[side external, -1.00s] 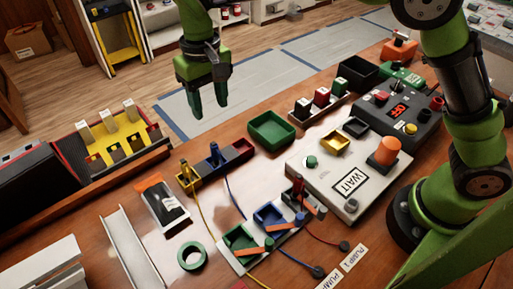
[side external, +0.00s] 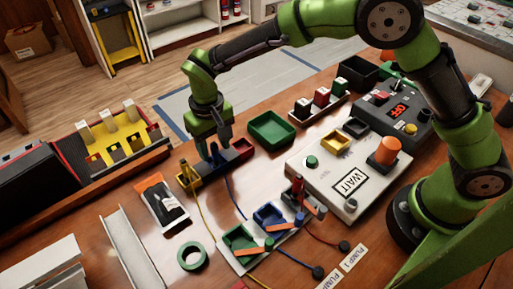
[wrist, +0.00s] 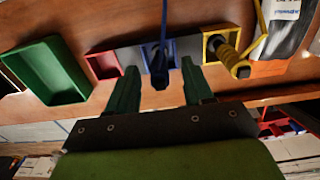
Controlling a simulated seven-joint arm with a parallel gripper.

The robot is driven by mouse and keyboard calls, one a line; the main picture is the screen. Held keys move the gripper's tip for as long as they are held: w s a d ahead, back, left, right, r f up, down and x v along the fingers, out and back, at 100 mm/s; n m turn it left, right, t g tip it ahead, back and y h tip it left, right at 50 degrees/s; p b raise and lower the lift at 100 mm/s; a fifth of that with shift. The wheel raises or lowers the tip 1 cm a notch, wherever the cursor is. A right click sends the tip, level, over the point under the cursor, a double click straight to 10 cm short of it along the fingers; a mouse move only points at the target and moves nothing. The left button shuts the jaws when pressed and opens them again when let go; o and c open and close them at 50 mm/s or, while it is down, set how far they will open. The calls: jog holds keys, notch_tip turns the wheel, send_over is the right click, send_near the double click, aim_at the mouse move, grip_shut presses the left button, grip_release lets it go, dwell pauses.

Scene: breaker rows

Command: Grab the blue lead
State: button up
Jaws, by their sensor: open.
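The blue lead (wrist: 158,66) stands upright in the middle section of a holder with red, blue and yellow compartments (wrist: 103,62). In the wrist view it sits between the two green fingers of my gripper (wrist: 159,78), with space on both sides. In the side view my gripper (side external: 214,146) is open over the holder, and its fingers partly hide the lead's plug. The blue cable (side external: 231,190) runs from there toward the front of the table.
The yellow lead (side external: 184,174) stands in the holder's left end, close to my gripper. A green tray (side external: 271,128) lies to the right. The WAIT panel (side external: 348,184), a tape roll (side external: 193,256) and a coloured socket row (side external: 240,243) are nearer the front.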

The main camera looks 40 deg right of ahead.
jog(key=shift+c, duration=0.4)
grip_shut()
jog(key=shift+r, duration=0.1)
